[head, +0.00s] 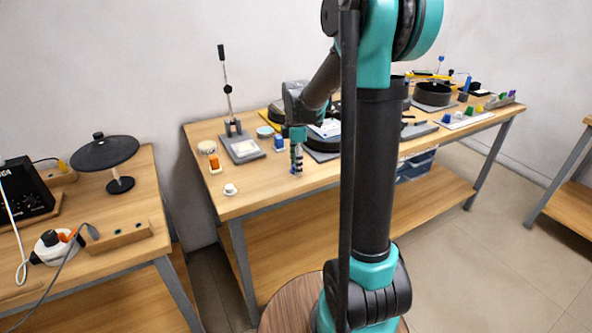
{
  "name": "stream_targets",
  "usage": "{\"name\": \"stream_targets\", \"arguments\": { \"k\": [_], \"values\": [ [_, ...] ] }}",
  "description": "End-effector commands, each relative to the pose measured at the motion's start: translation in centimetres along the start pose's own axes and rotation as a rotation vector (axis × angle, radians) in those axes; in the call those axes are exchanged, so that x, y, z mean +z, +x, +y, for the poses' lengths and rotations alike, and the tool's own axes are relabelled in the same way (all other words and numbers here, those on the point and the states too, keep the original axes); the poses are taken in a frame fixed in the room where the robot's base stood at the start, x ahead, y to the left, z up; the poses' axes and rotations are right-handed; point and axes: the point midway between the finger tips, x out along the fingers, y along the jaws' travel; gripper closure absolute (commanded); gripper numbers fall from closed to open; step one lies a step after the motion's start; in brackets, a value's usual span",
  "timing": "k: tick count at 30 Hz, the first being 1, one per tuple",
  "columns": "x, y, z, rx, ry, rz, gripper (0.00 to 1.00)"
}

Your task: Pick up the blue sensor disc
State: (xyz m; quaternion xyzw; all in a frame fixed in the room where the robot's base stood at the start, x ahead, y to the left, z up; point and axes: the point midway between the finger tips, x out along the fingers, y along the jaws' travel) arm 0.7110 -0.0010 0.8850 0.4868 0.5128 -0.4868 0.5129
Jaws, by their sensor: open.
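A small light-blue disc (265,131) lies on the middle workbench, just right of the grey stand; it is the likeliest blue sensor disc, but it is too small to be sure. My gripper (296,170) points down over the same bench, to the right of and nearer than the disc. It is open, and no object shows clearly between its fingers. A small dark-blue block (279,143) stands just left of my gripper.
The grey stand (243,149) carries a tall upright lever. An orange piece (214,163), a white roll (207,147) and a small white item (230,189) are at the bench's left. My arm hides part of the bench; its front left is mostly clear.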

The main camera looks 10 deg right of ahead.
Motion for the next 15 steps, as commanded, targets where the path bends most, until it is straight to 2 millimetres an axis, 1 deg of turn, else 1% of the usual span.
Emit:
{"name": "stream_targets", "arguments": {
  "k": [1,11,15],
  "values": [
    [0.0,-0.01,0.0,0.0,0.0,0.0,0.56],
    [0.0,-0.02,-0.01,0.0,0.0,0.0,0.97],
    [0.0,-0.01,-0.01,0.0,0.0,0.0,0.97]
  ]
}}
